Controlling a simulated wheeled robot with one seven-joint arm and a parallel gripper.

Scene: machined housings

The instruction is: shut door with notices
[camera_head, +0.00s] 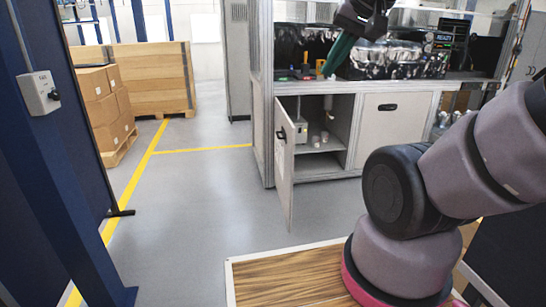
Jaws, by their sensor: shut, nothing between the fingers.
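The door with notices (284,165) is a pale grey cabinet door on the left of the cabinet. It stands open, swung out towards me, and shows nearly edge-on. A dark handle (281,134) is on its outer face. Pale patches like notices show on that face, too slanted to read. My gripper (327,71) hangs in from the top edge, dark with long green fingers. The fingers are shut and empty, above and right of the door in the picture and apart from it.
The open cabinet (337,169) holds a small box and pale cylinders. A closed door (392,131) is on its right. The worktop above carries dark, shiny housings (392,58). Cartons (98,97) and a wooden crate (149,80) stand left. Grey floor (208,205) is clear.

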